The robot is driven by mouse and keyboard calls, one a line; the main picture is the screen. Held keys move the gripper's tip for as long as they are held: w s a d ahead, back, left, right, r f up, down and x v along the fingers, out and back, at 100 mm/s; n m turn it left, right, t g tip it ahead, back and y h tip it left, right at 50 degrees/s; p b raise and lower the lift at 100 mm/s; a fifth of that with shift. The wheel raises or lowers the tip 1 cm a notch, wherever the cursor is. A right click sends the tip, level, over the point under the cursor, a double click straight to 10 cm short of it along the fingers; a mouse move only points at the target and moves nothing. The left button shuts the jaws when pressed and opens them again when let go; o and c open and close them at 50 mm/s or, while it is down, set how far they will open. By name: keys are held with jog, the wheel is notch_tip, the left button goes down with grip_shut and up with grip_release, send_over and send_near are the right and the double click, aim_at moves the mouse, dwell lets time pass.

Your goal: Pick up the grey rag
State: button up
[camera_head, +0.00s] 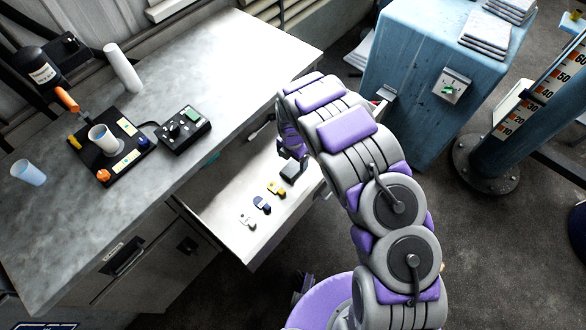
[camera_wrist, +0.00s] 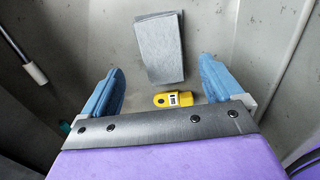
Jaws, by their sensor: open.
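The grey rag (camera_wrist: 158,47) is a folded rectangle lying in the open drawer, near its far end in the wrist view. In the head view the rag (camera_head: 291,172) is a small dark patch partly covered by my arm. My gripper (camera_wrist: 160,88) is open and empty, with blue fingers spread apart. The rag lies ahead of the fingertips, roughly centred between them and apart from both. In the head view my gripper (camera_head: 291,145) is over the drawer beside the rag; its fingers are hard to make out there.
Dark blue (camera_head: 262,204) and white (camera_head: 247,220) tags lie farther along the drawer (camera_head: 215,212). The grey worktop (camera_head: 240,55) overhangs it. A blue cabinet (camera_head: 410,60) bearing folded stacks (camera_head: 486,36) stands right.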

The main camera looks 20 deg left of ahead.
aim_at(293, 166)
notch_tip(293, 166, down, 5)
jog(key=shift+d+b, duration=0.15)
jog(key=shift+b, duration=0.75)
jog(key=shift+r, duration=0.1)
jog(key=c, duration=1.1)
jog(key=shift+r, duration=0.1)
jog(key=shift+c, duration=0.2)
notch_tip(293, 166, up, 10)
jog(key=p, duration=0.2)
jog(key=shift+p, duration=0.35)
